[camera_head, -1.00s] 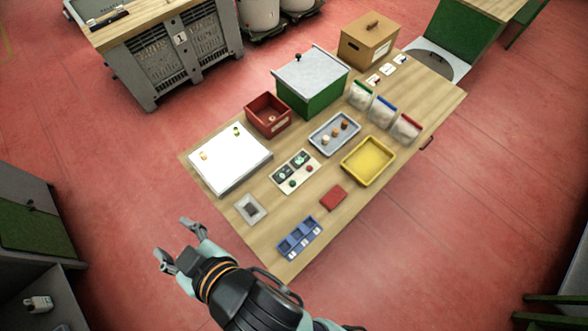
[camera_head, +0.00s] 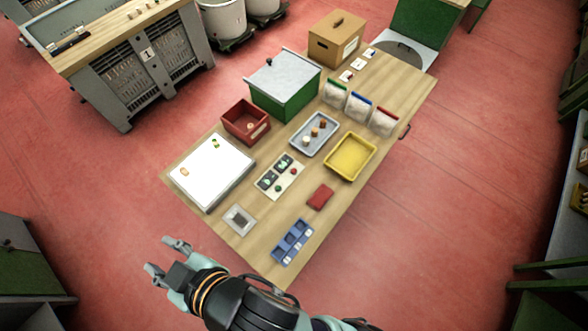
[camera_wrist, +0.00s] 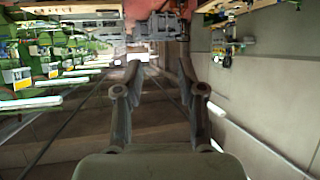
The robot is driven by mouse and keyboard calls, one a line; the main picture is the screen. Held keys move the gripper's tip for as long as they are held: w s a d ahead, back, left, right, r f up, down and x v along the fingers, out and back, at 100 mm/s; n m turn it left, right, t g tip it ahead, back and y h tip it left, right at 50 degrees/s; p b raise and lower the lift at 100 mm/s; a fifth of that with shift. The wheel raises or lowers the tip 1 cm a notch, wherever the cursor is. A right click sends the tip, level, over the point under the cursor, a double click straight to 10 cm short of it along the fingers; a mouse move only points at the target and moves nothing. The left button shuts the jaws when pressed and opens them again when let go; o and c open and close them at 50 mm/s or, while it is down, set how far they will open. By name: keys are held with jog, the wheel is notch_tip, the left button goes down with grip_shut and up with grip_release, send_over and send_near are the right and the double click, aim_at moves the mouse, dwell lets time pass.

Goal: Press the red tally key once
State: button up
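The tally panel (camera_head: 265,184) is a pale plate with dark displays, lying near the middle of the wooden table. Its small red key (camera_head: 293,171) is on the right part of the panel, and a green key (camera_head: 278,188) is nearer the front. My gripper (camera_head: 158,255) is off the table's front left edge, well apart from the panel. Its two fingers are spread and empty. In the wrist view my gripper (camera_wrist: 158,72) also shows a gap between the fingers, with no panel visible there.
Around the panel are a white board (camera_head: 208,190), a grey square holder (camera_head: 239,231), a blue divided tray (camera_head: 280,256), a red pad (camera_head: 320,197), a grey tray (camera_head: 301,145), a yellow tray (camera_head: 344,178) and a red bin (camera_head: 238,130). Red floor (camera_head: 90,190) is open left of the table.

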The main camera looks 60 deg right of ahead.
grip_shut()
dwell(1.1)
